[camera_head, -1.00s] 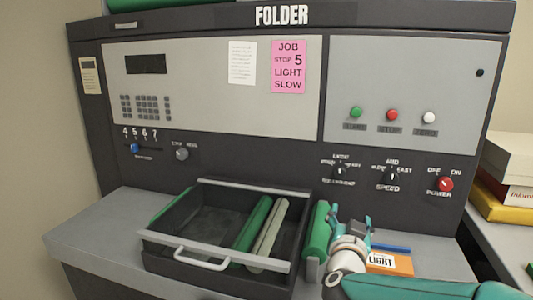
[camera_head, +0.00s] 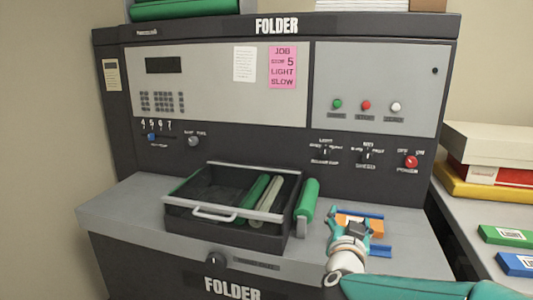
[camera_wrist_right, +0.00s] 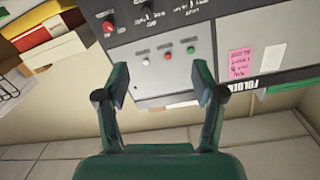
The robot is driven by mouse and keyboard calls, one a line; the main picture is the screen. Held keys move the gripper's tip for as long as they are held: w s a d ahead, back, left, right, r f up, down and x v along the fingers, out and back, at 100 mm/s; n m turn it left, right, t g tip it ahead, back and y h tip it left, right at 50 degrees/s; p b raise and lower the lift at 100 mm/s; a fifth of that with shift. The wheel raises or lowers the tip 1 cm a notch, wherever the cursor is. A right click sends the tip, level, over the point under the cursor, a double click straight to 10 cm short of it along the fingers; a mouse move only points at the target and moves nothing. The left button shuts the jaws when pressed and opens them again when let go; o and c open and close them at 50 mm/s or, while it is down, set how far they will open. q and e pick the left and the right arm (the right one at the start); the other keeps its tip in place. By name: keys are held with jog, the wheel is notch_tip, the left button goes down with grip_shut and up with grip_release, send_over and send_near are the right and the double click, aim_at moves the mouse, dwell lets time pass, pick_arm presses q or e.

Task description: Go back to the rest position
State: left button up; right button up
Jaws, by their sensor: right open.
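My right gripper (camera_head: 350,230) is over the right part of the folder's grey shelf (camera_head: 400,262), its arm coming in from the lower right. In the right wrist view its two fingers (camera_wrist_right: 160,88) are wide apart with nothing between them. The folder's panel with the green, red and white buttons (camera_wrist_right: 165,57) shows beyond them. My left gripper is in neither view.
A dark tray (camera_head: 235,222) with green and grey rollers stands on the shelf. A green roller (camera_head: 308,200) stands to its right. Orange and blue pieces lie around my right gripper. Boxes (camera_head: 490,145) and green and blue packs (camera_head: 505,235) are on the right-hand table.

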jog(key=d+f+n+g+p, duration=0.1)
jog(key=d+f+g+p, duration=0.35)
jog(key=f, duration=1.05)
jog(key=s+f+n+g+y+b, duration=0.1)
jog(key=s+f, duration=0.2)
jog(key=f, duration=0.4)
jog(key=s+f+n+g+y, duration=0.1)
jog(key=s+f+n, duration=0.15)
jog(key=f, duration=0.55)
jog(key=s+a+f+g+y, duration=0.2)
jog(key=s+f, duration=0.4)
jog(key=s, duration=0.1)
jog(key=s+a+f+g+y, duration=0.2)
jog(key=s+a+f+g, duration=0.1)
jog(key=s+f, duration=0.35)
jog(key=s+a+f+g+y, duration=0.1)
jog(key=s+a+g+y, duration=0.2)
jog(key=s, duration=1.1)
jog(key=a+g, duration=0.1)
jog(key=a, duration=0.2)
jog(key=shift+f+p, duration=0.2)
jog(key=shift+p, duration=0.2)
jog(key=shift+g, duration=0.25)
